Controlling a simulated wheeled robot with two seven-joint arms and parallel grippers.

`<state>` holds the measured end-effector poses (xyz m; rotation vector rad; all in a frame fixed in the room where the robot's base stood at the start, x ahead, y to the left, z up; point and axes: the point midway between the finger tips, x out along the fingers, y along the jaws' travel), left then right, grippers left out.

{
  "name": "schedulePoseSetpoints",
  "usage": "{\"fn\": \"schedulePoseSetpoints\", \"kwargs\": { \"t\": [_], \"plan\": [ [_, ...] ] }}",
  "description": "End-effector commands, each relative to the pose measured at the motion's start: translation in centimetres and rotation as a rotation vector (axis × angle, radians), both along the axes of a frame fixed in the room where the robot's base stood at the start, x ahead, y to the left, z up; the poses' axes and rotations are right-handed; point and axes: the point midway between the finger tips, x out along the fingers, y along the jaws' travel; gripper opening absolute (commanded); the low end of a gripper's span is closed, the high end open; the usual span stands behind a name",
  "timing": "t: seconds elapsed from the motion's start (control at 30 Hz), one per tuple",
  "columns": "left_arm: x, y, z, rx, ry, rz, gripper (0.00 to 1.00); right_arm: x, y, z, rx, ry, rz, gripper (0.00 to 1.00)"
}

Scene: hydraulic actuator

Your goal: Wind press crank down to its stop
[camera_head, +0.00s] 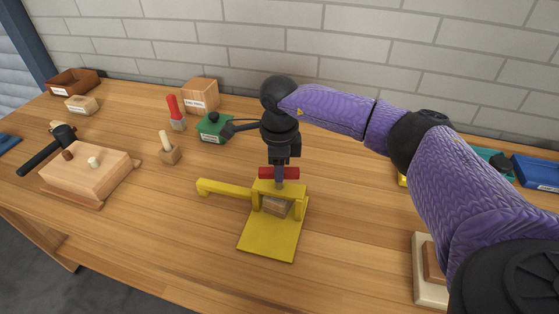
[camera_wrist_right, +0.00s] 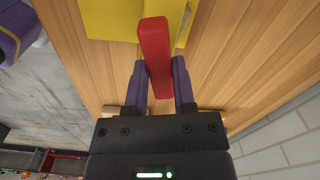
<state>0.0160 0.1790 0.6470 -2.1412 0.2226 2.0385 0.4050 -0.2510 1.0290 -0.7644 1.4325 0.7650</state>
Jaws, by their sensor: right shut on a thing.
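The yellow press (camera_head: 272,238) stands on the wooden table, with a flat base plate at its front and a side arm reaching left. A wooden block (camera_head: 276,206) sits under its frame. The red crank bar (camera_head: 292,173) lies crosswise on top of the press. My right gripper (camera_head: 280,163) points down from above and is shut on the crank. In the right wrist view the red crank (camera_wrist_right: 154,45) sits between the two purple-grey fingers (camera_wrist_right: 162,82), and yellow press parts show beyond it. The screw under the crank is mostly hidden. My left gripper is not in view.
At the left are a wooden block with pegs (camera_head: 85,178) and a black mallet-like tool (camera_head: 40,155). A green box (camera_head: 212,128), a red-handled item (camera_head: 174,108) and a wooden box (camera_head: 200,95) stand behind. A blue bin (camera_head: 538,172) is at the right. The table's front is clear.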

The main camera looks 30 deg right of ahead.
Motion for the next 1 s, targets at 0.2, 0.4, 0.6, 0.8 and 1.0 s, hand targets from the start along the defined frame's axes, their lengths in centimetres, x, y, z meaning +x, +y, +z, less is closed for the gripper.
{"fn": "schedulePoseSetpoints", "kwargs": {
  "t": [0.2, 0.4, 0.6, 0.8, 1.0],
  "plan": [
    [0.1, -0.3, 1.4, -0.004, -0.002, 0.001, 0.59, 0.1, 0.0, 0.4, 0.0, -0.004, -0.202, 0.0],
    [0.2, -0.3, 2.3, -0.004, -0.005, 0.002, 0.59, 0.1, 0.0, 0.4, -0.001, -0.002, -0.387, 0.0],
    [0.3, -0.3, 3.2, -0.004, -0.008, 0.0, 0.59, 0.1, 0.0, 0.3, 0.0, -0.003, -0.544, 0.0],
    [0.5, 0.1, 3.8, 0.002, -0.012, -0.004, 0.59, 0.1, 0.0, 0.3, 0.0, -0.003, -0.662, 0.0],
    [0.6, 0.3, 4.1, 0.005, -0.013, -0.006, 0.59, 0.1, 0.0, 0.2, 0.0, -0.004, -0.734, 0.0]
  ]
}}
